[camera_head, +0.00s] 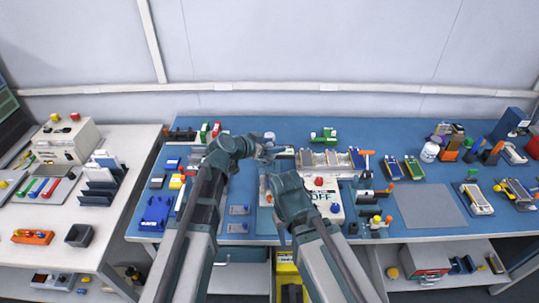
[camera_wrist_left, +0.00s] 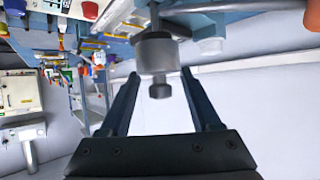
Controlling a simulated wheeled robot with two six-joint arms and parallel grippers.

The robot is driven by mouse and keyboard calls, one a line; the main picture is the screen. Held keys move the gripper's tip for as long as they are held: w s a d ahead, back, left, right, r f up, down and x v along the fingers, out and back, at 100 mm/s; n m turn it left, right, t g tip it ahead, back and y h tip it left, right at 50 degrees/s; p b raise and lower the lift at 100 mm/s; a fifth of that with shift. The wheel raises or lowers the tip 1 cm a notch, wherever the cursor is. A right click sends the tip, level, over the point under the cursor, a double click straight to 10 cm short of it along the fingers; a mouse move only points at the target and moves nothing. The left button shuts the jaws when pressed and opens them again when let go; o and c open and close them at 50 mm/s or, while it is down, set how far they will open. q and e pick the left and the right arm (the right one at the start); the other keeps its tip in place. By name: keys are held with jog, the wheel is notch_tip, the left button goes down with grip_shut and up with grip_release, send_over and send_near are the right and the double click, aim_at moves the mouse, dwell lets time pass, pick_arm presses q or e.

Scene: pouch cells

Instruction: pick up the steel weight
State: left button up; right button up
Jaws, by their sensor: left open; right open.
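The steel weight (camera_wrist_left: 157,58) is a grey metal cylinder with a small knob. It is in the left wrist view, which looks upside down, with its knob toward my gripper. My left gripper (camera_wrist_left: 160,80) is open, with one finger on each side of the weight's knob end in the picture. No contact shows. In the head view my left gripper (camera_head: 280,152) is over the back middle of the blue table, and a small grey shape just behind it may be the weight (camera_head: 269,136). My right gripper (camera_head: 281,236) is low at the table's front edge; its fingers are small there.
A metal rod crosses close to the weight in the wrist view. A rack of cells (camera_head: 325,160) stands right of my left gripper. A white box (camera_head: 328,208) is beside my right arm. A grey mat (camera_head: 430,207) is bare at the right.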

pick_arm(q)
jog(key=shift+x, duration=0.85)
grip_shut()
jog(key=shift+s, duration=0.1)
dwell(0.6)
